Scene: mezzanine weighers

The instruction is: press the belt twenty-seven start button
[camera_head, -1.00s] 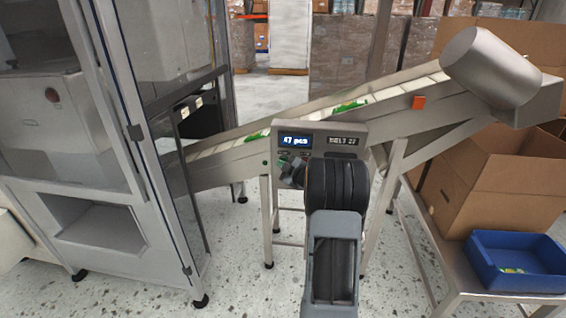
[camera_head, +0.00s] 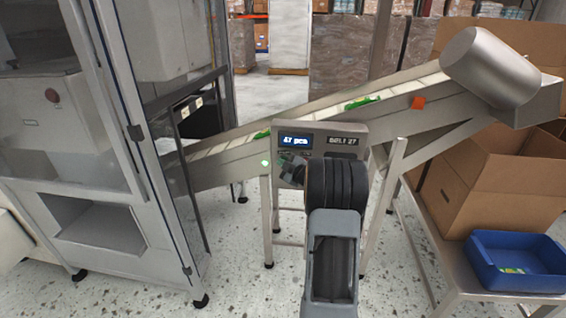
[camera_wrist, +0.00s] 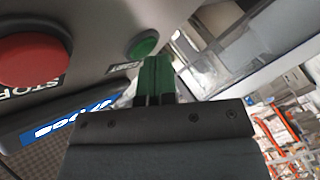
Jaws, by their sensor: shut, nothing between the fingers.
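The control panel (camera_head: 350,129) labelled BELT 27 is mounted on the inclined conveyor, with a lit blue display (camera_head: 295,141) reading about 47 pcs. In the wrist view, the green start button (camera_wrist: 142,45) sits on the panel's grey face. A larger red stop button (camera_wrist: 33,58) is at left. My gripper (camera_wrist: 157,62) is shut and empty, its green fingertips just below the green button in the picture. I cannot tell whether they touch it. In the head view my gripper (camera_head: 291,163) is at the panel's lower left, and my wrist hides much of the panel's lower part.
The inclined conveyor belt (camera_head: 318,104) carries green packs. A glazed machine cabinet (camera_head: 105,130) stands at left. At right, a blue tray (camera_head: 520,283) and an open cardboard box (camera_head: 490,205) rest on a metal table. A conveyor leg (camera_head: 267,220) stands below the panel.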

